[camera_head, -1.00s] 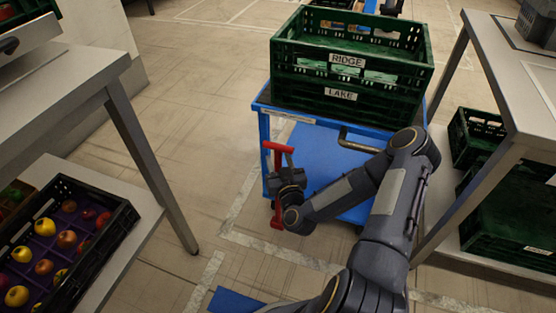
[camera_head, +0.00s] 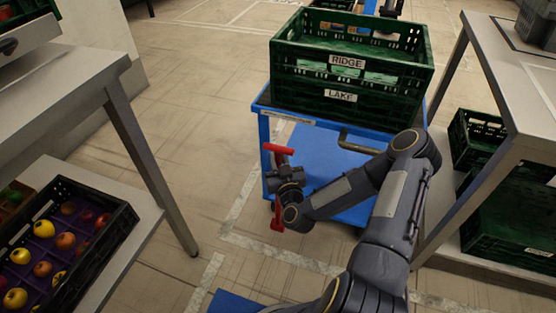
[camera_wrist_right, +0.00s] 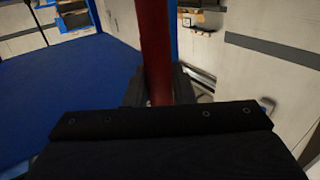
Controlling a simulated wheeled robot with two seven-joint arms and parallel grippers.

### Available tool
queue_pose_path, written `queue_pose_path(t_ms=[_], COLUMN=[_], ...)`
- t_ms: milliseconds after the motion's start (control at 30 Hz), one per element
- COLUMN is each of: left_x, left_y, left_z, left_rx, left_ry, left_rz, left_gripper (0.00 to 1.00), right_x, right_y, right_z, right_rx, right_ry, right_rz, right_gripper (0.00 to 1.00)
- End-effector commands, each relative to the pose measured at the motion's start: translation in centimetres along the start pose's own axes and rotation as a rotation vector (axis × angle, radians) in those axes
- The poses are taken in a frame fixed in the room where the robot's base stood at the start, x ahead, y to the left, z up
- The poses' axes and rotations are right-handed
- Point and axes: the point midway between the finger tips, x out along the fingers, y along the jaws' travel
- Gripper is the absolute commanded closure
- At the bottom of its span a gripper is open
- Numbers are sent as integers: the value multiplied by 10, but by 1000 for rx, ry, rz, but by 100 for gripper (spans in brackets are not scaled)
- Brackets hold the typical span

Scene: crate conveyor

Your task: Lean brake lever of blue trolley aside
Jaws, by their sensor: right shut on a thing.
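The blue trolley (camera_head: 345,160) stands in the middle of the head view with stacked green crates on its top. Its red brake lever (camera_head: 279,149) stands nearly upright at the trolley's left front corner, with a T-shaped top. My right gripper (camera_head: 284,176) is shut on the lever's shaft and hides its middle; a short red piece shows below. In the right wrist view the red shaft (camera_wrist_right: 154,50) runs up between the fingers (camera_wrist_right: 156,88), with the blue trolley deck (camera_wrist_right: 60,95) to the left. My left gripper is not in view.
The green crates, labelled RIDGE (camera_head: 346,62) and LAKE (camera_head: 340,95), sit on the trolley. A grey table (camera_head: 520,80) stands close on the right, with more green crates below. A left-hand bench (camera_head: 60,85) has a fruit crate (camera_head: 125,215) beneath. Floor left of the trolley is free.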

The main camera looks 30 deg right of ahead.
Motion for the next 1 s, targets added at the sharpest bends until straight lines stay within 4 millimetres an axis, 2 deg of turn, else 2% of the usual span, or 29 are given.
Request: queue_pose_path(t_ms=[67,300,433,600,900,933,1000], left_x=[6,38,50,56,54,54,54], left_y=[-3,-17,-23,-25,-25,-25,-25], left_z=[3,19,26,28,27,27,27], left_rx=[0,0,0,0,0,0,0], left_ry=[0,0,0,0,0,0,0], left_rz=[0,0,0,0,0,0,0], left_gripper=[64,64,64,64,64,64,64], right_x=[-5,-40,-56,-66,-67,-67,-67], right_y=[9,64,87,100,103,103,103], right_z=[4,16,21,21,20,20,20], right_rx=[16,143,209,253,258,257,257], right_ry=[12,101,145,170,168,168,168], right_rz=[3,9,8,3,10,11,12], right_gripper=[100,100,100,100,100,75,66])
